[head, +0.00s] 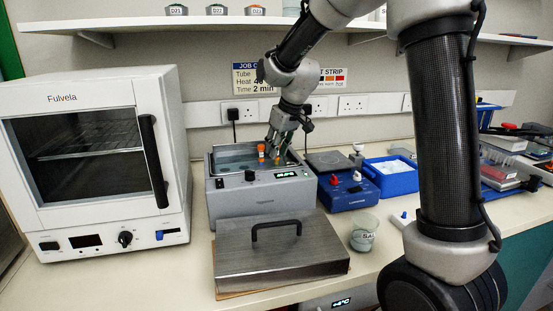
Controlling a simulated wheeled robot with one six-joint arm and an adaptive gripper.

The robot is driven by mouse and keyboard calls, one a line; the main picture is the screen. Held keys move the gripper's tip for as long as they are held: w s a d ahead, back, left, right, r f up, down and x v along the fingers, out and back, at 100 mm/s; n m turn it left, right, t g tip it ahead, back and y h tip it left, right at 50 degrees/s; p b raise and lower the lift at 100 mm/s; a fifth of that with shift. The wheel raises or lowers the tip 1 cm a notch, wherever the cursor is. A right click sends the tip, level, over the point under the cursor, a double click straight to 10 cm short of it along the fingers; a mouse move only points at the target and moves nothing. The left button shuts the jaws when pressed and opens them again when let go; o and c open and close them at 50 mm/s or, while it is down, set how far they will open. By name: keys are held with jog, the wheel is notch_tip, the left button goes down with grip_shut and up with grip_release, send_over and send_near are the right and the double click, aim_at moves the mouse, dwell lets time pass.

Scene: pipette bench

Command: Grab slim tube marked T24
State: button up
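A slim tube with an orange cap (262,150) stands upright in the grey water bath (238,197) at the middle of the bench. A second bit of orange (278,156) shows just to its right, partly behind my gripper. No T24 marking is readable on either. My gripper (272,148) points down over the open bath, right at the orange caps. Its fingers are small and overlap the tubes in the picture, so I cannot tell whether they are open or touch a tube.
The bath's steel lid (282,265) with a black handle lies in front. A white oven (95,165) stands left. To the right are a blue heater block (345,196), a blue ice box (392,178) and a beaker (363,234). A shelf (160,29) runs above.

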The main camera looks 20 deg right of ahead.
jog(key=c, duration=0.4)
jog(key=shift+c, duration=0.2)
